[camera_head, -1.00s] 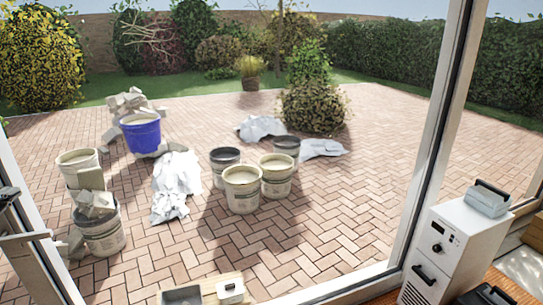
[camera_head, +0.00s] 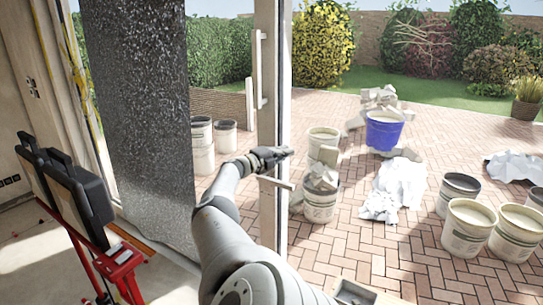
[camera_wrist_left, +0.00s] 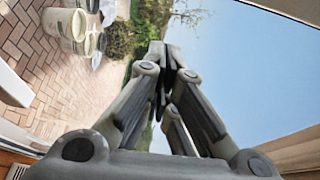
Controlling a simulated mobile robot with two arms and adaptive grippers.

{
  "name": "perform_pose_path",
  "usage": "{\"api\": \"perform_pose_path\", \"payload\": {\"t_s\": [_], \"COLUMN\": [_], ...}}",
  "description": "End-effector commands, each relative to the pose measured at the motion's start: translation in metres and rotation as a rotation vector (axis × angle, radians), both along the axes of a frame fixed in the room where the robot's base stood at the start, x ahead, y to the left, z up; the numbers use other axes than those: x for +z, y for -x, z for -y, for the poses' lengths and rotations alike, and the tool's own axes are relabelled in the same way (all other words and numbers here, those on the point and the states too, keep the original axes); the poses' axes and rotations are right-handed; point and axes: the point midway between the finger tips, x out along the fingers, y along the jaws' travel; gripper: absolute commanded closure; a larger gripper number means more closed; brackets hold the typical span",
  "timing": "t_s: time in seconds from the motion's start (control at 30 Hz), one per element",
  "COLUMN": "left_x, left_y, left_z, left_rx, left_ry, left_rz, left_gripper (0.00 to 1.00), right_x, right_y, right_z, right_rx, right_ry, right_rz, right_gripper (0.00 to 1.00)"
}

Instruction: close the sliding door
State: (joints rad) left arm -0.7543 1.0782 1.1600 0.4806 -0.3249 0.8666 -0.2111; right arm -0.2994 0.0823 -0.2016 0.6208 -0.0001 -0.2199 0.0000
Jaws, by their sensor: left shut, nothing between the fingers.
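The sliding door (camera_head: 268,100) shows in the head view as an upright pale frame with a long white bar handle (camera_head: 258,70) on it. Its glass lies to the left, and the opening to the patio is to its right. My left gripper (camera_head: 289,153) is shut and empty, in front of the door's edge stile, below the handle, pointing right. I cannot tell whether it touches the frame. In the left wrist view the shut fingers (camera_wrist_left: 164,62) point at sky and shrubs, with no door between them. My right gripper is not in view.
A dark speckled sheet (camera_head: 140,120) hangs left of the door. A red stand (camera_head: 120,268) with black lamp heads (camera_head: 70,190) stands at the left. Outside are a blue tub (camera_head: 384,130), several buckets (camera_head: 468,228) and crumpled white sheeting (camera_head: 395,190) on brick paving.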

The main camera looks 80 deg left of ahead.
Motion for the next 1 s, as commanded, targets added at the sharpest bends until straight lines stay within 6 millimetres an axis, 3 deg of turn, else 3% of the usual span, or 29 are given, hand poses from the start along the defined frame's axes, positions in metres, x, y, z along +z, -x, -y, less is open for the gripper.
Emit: {"api": "perform_pose_path", "payload": {"t_s": [0.03,0.2,0.5,0.87,1.0], "left_x": [0.005,0.002,0.000,0.001,-0.016], "left_y": [0.008,0.030,0.062,0.068,0.074], "left_z": [0.005,0.021,0.043,0.049,0.049], "left_rx": [0.000,0.000,-0.002,-0.003,0.019], "left_ry": [0.000,0.000,-0.002,-0.002,0.028], "left_rz": [-0.004,-0.005,-0.004,-0.003,-0.006], "left_gripper": [1.00,1.00,1.00,1.00,1.00], "right_x": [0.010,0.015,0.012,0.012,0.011], "right_y": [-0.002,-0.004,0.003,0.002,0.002], "right_z": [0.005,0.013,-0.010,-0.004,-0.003], "right_rx": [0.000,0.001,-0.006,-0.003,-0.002], "right_ry": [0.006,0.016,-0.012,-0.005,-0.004], "right_rz": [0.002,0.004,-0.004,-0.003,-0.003], "right_gripper": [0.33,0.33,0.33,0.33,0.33]}}
